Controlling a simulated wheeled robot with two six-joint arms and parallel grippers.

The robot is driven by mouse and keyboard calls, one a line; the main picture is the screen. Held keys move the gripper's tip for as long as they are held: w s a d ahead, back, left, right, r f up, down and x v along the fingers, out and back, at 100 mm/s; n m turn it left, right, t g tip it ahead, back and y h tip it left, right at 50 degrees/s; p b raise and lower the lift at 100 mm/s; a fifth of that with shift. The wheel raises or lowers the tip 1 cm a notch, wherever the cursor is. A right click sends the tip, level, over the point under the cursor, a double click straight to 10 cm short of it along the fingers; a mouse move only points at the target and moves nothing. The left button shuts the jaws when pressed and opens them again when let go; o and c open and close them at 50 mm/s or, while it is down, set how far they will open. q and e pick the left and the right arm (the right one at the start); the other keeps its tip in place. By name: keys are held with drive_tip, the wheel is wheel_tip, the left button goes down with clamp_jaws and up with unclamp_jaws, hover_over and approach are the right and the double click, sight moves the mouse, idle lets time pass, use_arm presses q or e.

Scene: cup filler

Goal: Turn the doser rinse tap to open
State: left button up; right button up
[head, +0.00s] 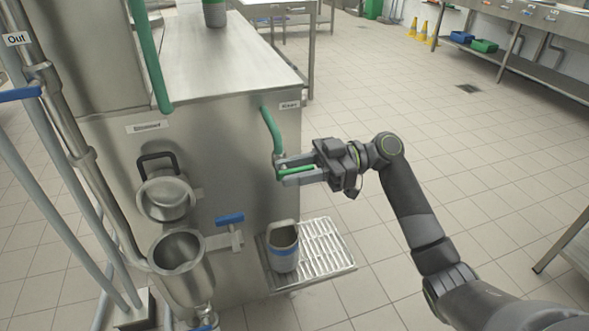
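The rinse tap is at the lower end of a green hose (270,129) on the right part of the steel machine's front. Its green lever (296,168) points right. A small label (289,105), too blurred to read surely, is above it. My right gripper (285,171) reaches in from the right, with its two fingers on either side of the lever. The fingers are apart with the lever between them; I cannot tell whether they press on it. The tap body is partly hidden behind the fingertips. My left gripper is not in view.
Tiled floor (480,190) lies open to the right.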

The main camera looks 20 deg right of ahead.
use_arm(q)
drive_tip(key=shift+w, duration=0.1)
use_arm(e)
clamp_jaws()
